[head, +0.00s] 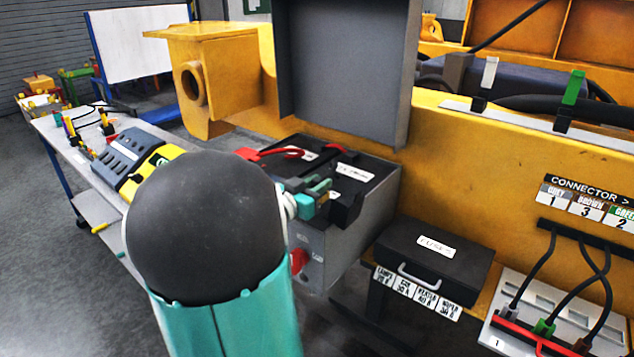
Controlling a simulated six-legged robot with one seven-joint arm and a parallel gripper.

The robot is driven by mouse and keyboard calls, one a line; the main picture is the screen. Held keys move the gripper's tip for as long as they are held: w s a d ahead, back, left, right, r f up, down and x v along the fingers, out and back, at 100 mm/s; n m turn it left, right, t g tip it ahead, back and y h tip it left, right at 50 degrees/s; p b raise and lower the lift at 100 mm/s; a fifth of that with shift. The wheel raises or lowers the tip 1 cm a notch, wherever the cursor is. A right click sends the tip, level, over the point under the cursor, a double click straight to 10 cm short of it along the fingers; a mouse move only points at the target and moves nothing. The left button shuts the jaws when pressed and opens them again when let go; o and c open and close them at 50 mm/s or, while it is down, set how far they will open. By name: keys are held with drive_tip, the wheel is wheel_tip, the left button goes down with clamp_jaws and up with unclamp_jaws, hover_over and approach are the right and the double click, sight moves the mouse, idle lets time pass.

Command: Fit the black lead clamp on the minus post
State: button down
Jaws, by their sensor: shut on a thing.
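My gripper (311,198) is at the front of an open grey battery box (372,215), its teal fingers partly hidden behind my arm. It is shut on the black lead clamp (344,207), a dark piece at the fingers. The clamp is at the black battery top (372,168); I cannot tell if it touches a post. The minus post cannot be made out. A red lead (285,151) with a red clamp (247,154) lies at the box's back left. White labels on the battery are too small to read.
The raised grey lid (345,65) stands behind the box. A red knob (299,261) sits on its front. A bench with a yellow-black device (140,160) is at the left.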

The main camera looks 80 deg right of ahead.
drive_tip(key=shift+f, duration=1)
drive_tip(key=c, duration=1.2)
unclamp_jaws()
drive_tip(key=shift+o, duration=0.2)
drive_tip(key=v, duration=1.3)
drive_tip(key=shift+a, duration=0.4)
drive_tip(key=shift+w, duration=0.15)
